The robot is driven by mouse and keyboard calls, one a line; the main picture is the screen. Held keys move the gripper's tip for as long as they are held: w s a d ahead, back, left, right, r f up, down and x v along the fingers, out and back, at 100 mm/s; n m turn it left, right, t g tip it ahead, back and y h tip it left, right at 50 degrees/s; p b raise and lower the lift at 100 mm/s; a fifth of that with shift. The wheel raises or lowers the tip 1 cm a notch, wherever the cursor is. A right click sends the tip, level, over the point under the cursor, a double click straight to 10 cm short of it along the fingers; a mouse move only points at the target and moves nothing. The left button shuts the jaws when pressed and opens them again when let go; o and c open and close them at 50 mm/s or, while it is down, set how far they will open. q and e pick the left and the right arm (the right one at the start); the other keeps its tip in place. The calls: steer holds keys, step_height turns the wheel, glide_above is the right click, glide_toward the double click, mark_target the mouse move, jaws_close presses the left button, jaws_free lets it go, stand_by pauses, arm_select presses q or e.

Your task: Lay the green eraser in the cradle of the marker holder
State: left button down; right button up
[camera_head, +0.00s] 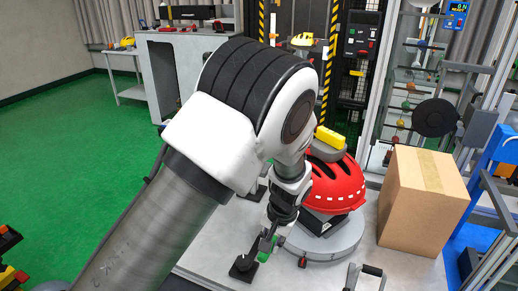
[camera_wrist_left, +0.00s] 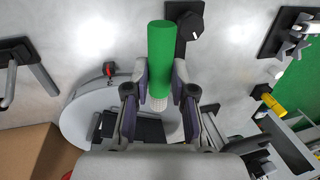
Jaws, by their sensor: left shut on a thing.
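The green eraser (camera_wrist_left: 160,62) is a green cylinder with a pale ribbed end. My left gripper (camera_wrist_left: 160,88) is shut on it near that end, and most of it sticks out past the fingers. In the head view my left gripper (camera_head: 270,238) points down above the grey table, with a bit of green at its tip. A black holder with two upright posts (camera_head: 364,277) stands at the bottom edge and looks like the marker holder's cradle; it also shows at the left of the wrist view (camera_wrist_left: 22,62). I see nothing lying in it. My right gripper is not in view.
A red helmet (camera_head: 338,184) sits on a round grey base, with a cardboard box (camera_head: 424,200) to its right. A black block with a round knob (camera_wrist_left: 190,25) stands beside the eraser's far end. A black plate with metal clips (camera_wrist_left: 287,32) is at the wrist view's right.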

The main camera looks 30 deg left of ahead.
arm_select(q)
step_height(320, 180, down, 6)
steer(key=w+b, duration=0.1)
steer(key=b, duration=0.4)
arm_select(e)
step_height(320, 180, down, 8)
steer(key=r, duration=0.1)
arm_select(q)
step_height(320, 180, up, 18)
steer(key=f+m+t+y+p, duration=0.1)
steer(key=m+p, duration=0.3)
steer(key=p, duration=0.7)
glide_above(274, 241)
steer(key=w+a, duration=0.4)
steer(key=a, duration=0.3)
steer(key=w+a+r+m+t+h, duration=0.2)
steer(key=m+t, duration=0.4)
steer(key=m, duration=0.7)
steer(key=shift+w+a+r+h, duration=0.4)
steer(key=shift+w+a+r, duration=0.45)
steer(key=shift+w+r, duration=0.3)
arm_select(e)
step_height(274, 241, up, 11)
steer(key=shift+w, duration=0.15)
